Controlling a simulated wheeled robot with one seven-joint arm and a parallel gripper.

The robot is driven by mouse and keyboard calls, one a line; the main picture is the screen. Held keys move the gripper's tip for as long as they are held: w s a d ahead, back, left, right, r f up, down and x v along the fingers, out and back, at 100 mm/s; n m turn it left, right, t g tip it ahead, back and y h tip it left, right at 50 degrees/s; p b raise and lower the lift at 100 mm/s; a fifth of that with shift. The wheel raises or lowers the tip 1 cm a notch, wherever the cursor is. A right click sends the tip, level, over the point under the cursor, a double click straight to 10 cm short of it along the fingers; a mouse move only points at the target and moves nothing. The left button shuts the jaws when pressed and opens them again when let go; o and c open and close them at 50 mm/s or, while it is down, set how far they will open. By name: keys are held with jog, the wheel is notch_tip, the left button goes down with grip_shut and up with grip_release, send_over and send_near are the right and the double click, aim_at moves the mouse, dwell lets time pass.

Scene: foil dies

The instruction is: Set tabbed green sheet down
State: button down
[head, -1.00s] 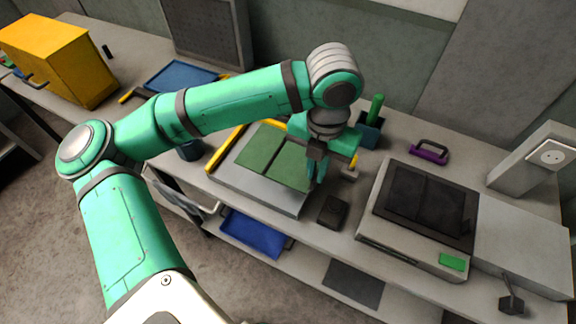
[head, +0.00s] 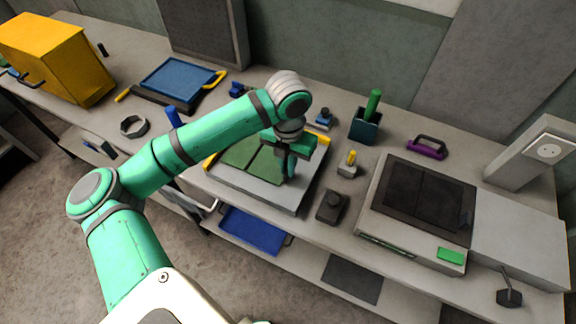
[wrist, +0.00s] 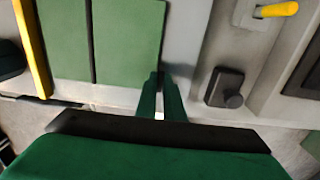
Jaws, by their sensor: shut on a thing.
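The green sheet (head: 252,160) lies over the grey plate (head: 272,194) on the bench, with a dark line dividing it into two panels. In the wrist view the right panel (wrist: 130,42) reaches up to my fingers and bare plate shows to its right. My gripper (head: 288,174) points down at the sheet's right end. In the wrist view my gripper (wrist: 160,82) is shut at the panel's near right corner, on the sheet's edge; the tab itself is hidden by the fingers. I cannot tell whether the sheet touches the plate.
A yellow bar (wrist: 34,50) runs along the plate's left side. A dark block with a knob (head: 332,206) stands right of the plate, near a small yellow-handled block (head: 348,165). A grey machine (head: 412,225) stands further right. A blue-green holder (head: 365,126) is behind.

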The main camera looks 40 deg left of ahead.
jog(key=shift+f, duration=0.15)
jog(key=c, duration=1.9)
grip_release()
jog(key=shift+f, duration=0.1)
jog(key=shift+o, duration=0.2)
notch_tip(320, 180, up, 12)
jog(key=shift+r, duration=0.2)
jog(key=shift+w+d, duration=0.1)
jog(key=shift+d, duration=0.05)
